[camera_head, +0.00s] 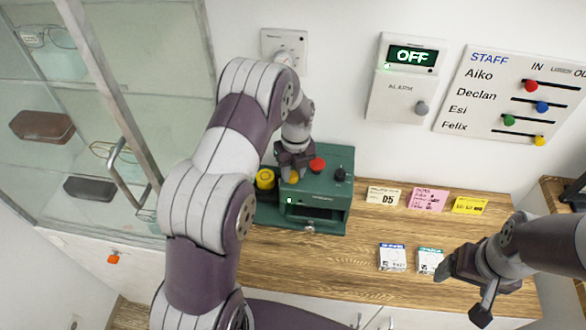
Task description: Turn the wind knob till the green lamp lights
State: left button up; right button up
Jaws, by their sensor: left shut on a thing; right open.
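A green box-shaped device (322,186) stands at the left of the wooden counter, against the wall. My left gripper (293,172) is at its top, shut on a small yellow-orange knob (293,178) that its fingers partly hide. A red knob (317,164) and a black knob (341,174) sit to the right of it. No label reading "wind" can be made out. A small green lamp (289,200) on the device's front looks bright, as if lit. My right gripper (462,289) is open and empty over the counter's right front, away from the device.
A yellow cylinder (265,179) is left of the held knob. Cards (383,196) and small boxes (392,257) lie on the wooden counter (330,262). A glass cabinet (130,80) stands left. An alarm panel (403,98) and staff board (500,95) hang on the wall.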

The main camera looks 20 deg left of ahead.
aim_at(295, 173)
pick_arm(q)
jog(key=shift+r+m+p, duration=0.1)
jog(key=shift+m+p, duration=0.2)
jog(key=shift+m, duration=1.4)
jog(key=o, duration=1.1)
jog(key=shift+c, duration=0.2)
jog(key=shift+w+r, duration=0.1)
jog(key=shift+r, duration=0.2)
notch_tip(295, 173, up, 12)
jog(key=shift+d+b, duration=0.25)
jog(key=shift+b, duration=0.2)
